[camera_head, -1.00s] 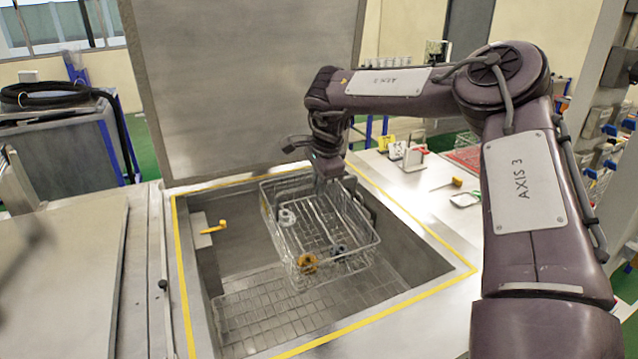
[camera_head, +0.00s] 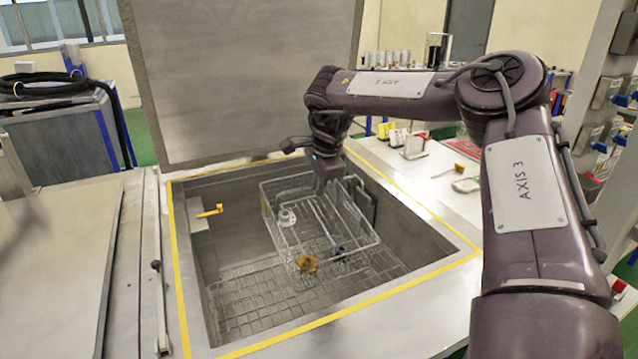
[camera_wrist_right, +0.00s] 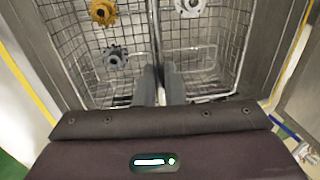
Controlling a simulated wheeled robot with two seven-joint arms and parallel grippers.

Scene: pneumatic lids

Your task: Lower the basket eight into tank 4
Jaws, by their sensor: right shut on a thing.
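The wire basket (camera_head: 270,218) hangs level inside the open tank (camera_head: 200,270), in the head view. My right gripper (camera_head: 326,180) is shut on the basket at its central bar, and in the wrist view the two fingers (camera_wrist_right: 163,85) close around that bar. The basket holds a brass-coloured gear (camera_wrist_right: 102,12), a dark gear (camera_wrist_right: 115,58) and a pale ring-shaped part (camera_wrist_right: 190,6). The basket appears above the grid floor (camera_head: 250,305) of the tank; the exact gap is hard to judge. No basket or tank number is readable. My left gripper is not in view.
The raised lid (camera_head: 240,80) stands behind the tank. A yellow lever (camera_head: 210,211) sits on the tank's left inner wall. A yellow line (camera_head: 350,318) edges the opening. A closed metal cover (camera_head: 60,270) lies left; small tools lie on the right worktop (camera_head: 420,185).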

